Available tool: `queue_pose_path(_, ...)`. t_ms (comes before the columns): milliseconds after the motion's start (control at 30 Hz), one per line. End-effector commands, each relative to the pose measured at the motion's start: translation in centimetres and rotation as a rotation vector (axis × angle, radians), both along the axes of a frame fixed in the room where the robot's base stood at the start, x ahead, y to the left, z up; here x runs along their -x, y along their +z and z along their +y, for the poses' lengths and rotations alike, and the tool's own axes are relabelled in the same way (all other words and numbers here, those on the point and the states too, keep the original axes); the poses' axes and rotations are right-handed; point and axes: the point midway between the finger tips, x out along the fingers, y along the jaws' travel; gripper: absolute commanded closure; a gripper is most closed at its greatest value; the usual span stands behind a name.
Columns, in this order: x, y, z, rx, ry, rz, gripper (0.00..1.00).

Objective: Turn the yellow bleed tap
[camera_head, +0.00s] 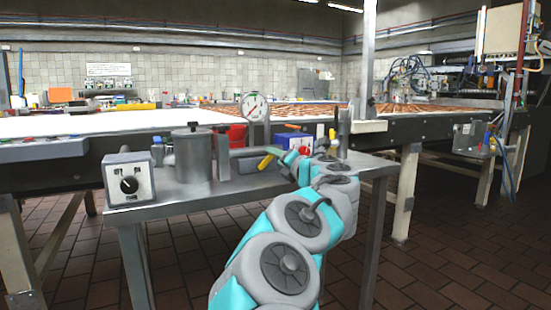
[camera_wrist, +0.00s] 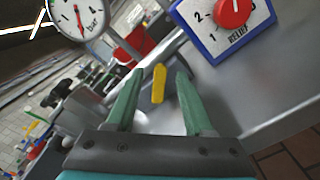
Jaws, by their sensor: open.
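The yellow bleed tap (camera_head: 266,161) is a small yellow lever above the metal side table, in front of the pressure gauge. In the wrist view the yellow tap (camera_wrist: 159,83) stands between my fingertips and a little beyond them. My gripper (camera_wrist: 156,78) is open with two green fingers, one on each side of the tap. I see no contact between the fingers and the tap. In the head view my arm reaches in from the right and my fingertips are hard to make out.
A round gauge (camera_wrist: 80,18) and a blue box with a red relief knob (camera_wrist: 232,12) flank the tap. A red bucket (camera_wrist: 134,45) is behind.

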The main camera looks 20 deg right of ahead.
Motion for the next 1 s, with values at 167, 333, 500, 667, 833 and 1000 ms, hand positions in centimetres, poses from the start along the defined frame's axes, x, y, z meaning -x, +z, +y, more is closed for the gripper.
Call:
queue_pose_path(167,-1.38,-0.1,-0.14,-0.003,-0.004,0.0,0.47)
queue_pose_path(333,-1.51,-0.02,-0.08,-0.002,-0.004,0.0,0.47)
queue_pose_path(500,-1.5,-0.02,-0.08,-0.002,-0.004,0.0,0.56)
queue_pose_path(667,-1.49,-0.02,-0.06,-0.002,-0.004,0.0,0.74)
queue_pose_path(833,-1.48,-0.02,-0.06,-0.001,-0.004,0.0,0.94)
queue_pose_path(1000,-1.48,-0.03,-0.06,-0.001,-0.004,0.0,1.0)
